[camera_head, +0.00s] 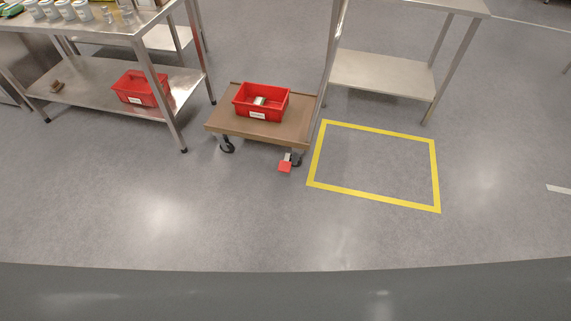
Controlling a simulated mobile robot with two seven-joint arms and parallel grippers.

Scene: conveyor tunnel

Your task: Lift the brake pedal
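The red brake pedal (285,167) is a small flat plate beside the front right caster of a low brown platform cart (257,130). It sits low, close to the floor; I cannot tell whether it touches the floor. The cart carries a red bin (262,101) with a white label and some small items inside. Neither of my grippers shows in the head view.
Another steel table (380,76) stands behind right. A yellow floor rectangle (374,203) right of the cart is empty. The floor before the cart is clear.

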